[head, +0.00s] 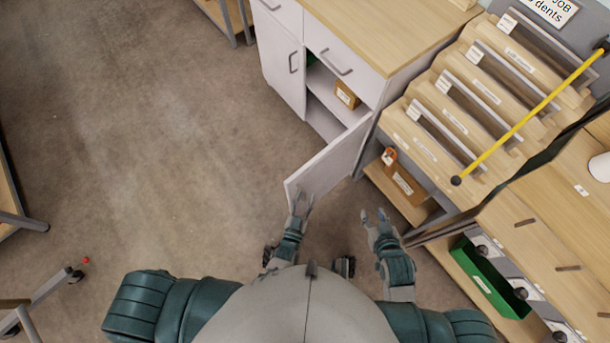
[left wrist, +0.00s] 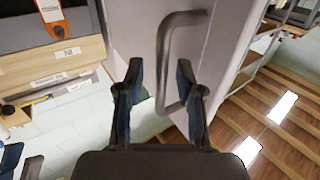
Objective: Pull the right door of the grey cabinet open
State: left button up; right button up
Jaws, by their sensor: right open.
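The grey cabinet (head: 284,62) stands at the top of the head view. Its right door (head: 325,165) is swung wide open toward me, and the shelves inside show. The left door (head: 280,55) is closed. My left gripper (head: 302,200) is at the free edge of the open door. In the left wrist view, the door's bar handle (left wrist: 168,60) is in front of the left gripper (left wrist: 160,80). Its fingers are apart, with the handle's lower end showing between them; contact cannot be told. My right gripper (head: 374,217) is open and empty, right of the door.
A small brown box (head: 347,95) sits on a cabinet shelf. A wooden rack (head: 470,100) with a yellow rod (head: 530,115) stands right of the cabinet. A green bin (head: 490,280) is at the lower right. The floor (head: 160,150) left of the door is clear.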

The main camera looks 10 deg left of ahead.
pick_arm(q)
jog(key=s+a, duration=0.2)
jog(key=s, duration=0.9)
jog(key=shift+s, duration=0.15)
jog(key=shift+f, duration=0.1)
